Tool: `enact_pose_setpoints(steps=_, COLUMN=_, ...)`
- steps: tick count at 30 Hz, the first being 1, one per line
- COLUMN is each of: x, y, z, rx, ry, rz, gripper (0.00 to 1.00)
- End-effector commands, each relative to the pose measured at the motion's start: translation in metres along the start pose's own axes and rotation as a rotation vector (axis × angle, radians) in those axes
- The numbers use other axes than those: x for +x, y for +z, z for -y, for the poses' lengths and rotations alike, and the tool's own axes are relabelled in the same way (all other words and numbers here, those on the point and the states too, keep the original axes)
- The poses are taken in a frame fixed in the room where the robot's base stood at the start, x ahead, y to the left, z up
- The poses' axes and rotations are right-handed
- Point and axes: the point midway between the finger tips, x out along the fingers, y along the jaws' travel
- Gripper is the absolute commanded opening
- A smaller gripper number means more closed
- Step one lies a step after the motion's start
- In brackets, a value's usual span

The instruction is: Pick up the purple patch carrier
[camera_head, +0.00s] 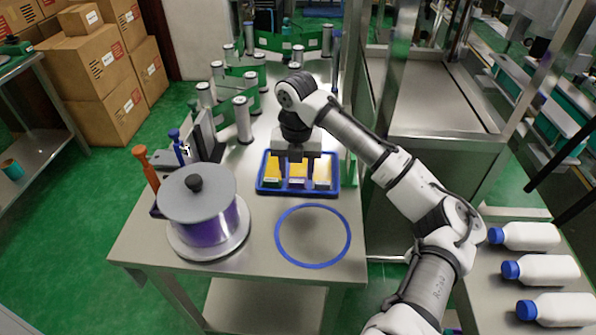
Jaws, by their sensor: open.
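A blue tray (262,187) with compartments sits on the steel table. It holds a yellow-orange carrier (271,171) on the left, a carrier in the middle (297,182), and a pale yellow one (322,173) on the right. The middle carrier is mostly hidden by my gripper, and only its front end shows; I cannot clearly tell its colour, and no carrier shows plainly as purple. My gripper (295,157) is open and points down over the middle of the tray. I cannot tell how close its fingertips are to the middle carrier.
A lidded pot with purple contents (203,225) stands left of the tray. A blue ring (312,236) marks bare tabletop in front. White bottles (530,236) lie on a bench at right.

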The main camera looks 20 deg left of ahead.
Motion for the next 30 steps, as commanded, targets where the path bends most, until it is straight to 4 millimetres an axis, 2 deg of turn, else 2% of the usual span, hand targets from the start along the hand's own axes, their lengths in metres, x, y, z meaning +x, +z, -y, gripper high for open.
enact_pose_setpoints(steps=6, x=0.027, y=0.000, z=0.000, rx=0.001, ry=0.001, rz=0.000, gripper=0.47)
enact_pose_setpoints(steps=14, x=0.031, y=0.001, z=0.000, rx=0.001, ry=0.000, rz=0.003, gripper=0.47)
enact_pose_setpoints(steps=22, x=0.031, y=0.001, z=0.000, rx=0.001, ry=0.000, rz=0.002, gripper=0.15)
enact_pose_setpoints(steps=30, x=0.030, y=0.001, z=0.000, rx=0.001, ry=0.001, rz=0.003, gripper=0.13)
